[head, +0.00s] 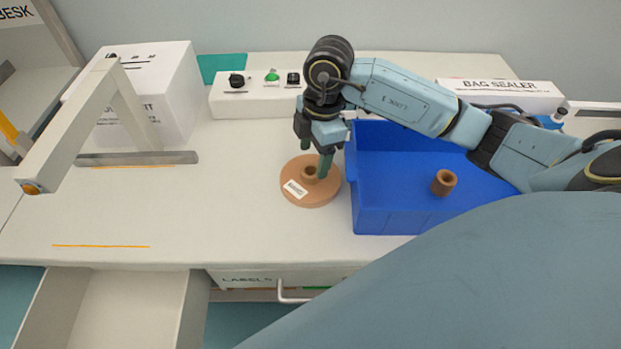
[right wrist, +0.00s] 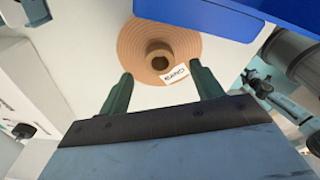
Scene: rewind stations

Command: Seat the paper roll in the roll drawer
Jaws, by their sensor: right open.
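A flat tan roll (head: 318,196) with a raised hollow core lies on the white counter, just left of the blue bin. A white label is on its top face; this label reads roughly "BAND" in the right wrist view, where the roll (right wrist: 136,45) also shows. My right gripper (head: 323,175) points down over the roll near its core. My left gripper is not in view.
The blue bin (head: 385,218) holds a small brown tube (head: 444,183). A pale hinged arm (head: 82,135) stands at the left by a white box (head: 172,85). A shut drawer marked "LABELS" (head: 247,281) is at the front. The counter left of the roll is clear.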

